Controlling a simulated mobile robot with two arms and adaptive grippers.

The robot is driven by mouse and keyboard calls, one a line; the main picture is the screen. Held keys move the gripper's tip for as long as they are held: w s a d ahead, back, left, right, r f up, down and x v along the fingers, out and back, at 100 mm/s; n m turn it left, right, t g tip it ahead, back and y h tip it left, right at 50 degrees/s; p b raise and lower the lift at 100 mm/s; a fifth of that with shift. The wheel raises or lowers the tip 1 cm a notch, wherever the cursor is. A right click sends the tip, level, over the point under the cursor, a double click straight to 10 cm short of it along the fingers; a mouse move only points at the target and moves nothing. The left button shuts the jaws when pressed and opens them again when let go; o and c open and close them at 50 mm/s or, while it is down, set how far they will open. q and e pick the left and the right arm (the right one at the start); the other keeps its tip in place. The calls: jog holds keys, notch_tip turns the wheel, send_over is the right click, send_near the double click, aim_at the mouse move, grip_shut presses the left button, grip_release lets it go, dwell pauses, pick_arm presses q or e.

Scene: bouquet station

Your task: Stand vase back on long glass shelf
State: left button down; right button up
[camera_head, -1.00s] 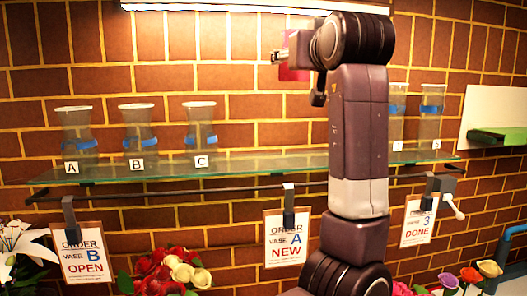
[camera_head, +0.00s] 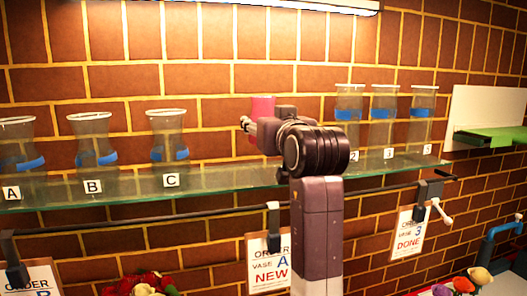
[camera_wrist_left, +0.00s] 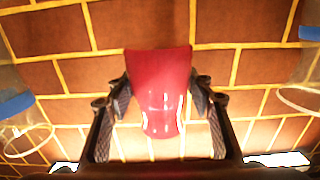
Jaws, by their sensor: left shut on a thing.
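The red-pink vase (camera_head: 263,106) is in my left gripper (camera_head: 247,125), in the air above the long glass shelf (camera_head: 235,180). It is over the gap between vase C (camera_head: 168,138) and the vase labelled 2 (camera_head: 347,105). In the left wrist view the vase (camera_wrist_left: 160,90) sits between both fingers of the gripper (camera_wrist_left: 160,100), which are shut on it. My left arm hides part of the shelf and part of the vase's lower body. My right gripper is not in view.
Clear vases A (camera_head: 18,155) and B (camera_head: 95,140) stand at the shelf's left. Two more clear vases (camera_head: 383,112) (camera_head: 422,112) stand at its right. A dark rail (camera_head: 130,225) with order cards (camera_head: 268,265) runs below. A lamp (camera_head: 290,4) hangs above.

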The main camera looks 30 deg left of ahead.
pick_arm(q)
jog(key=shift+s+d+f, duration=0.1)
jog(key=shift+f, duration=0.5)
jog(key=shift+s+d+f, duration=0.1)
jog(key=shift+f, duration=0.5)
jog(key=shift+f+p, duration=0.3)
jog(key=shift+f, duration=0.05)
jog(key=shift+w+f, duration=0.1)
jog(key=shift+f, duration=0.45)
notch_tip(320, 180, down, 2)
jog(key=shift+p, duration=0.35)
jog(key=shift+f, duration=0.45)
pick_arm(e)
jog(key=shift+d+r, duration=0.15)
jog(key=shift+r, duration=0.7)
pick_arm(q)
jog(key=shift+f, duration=0.1)
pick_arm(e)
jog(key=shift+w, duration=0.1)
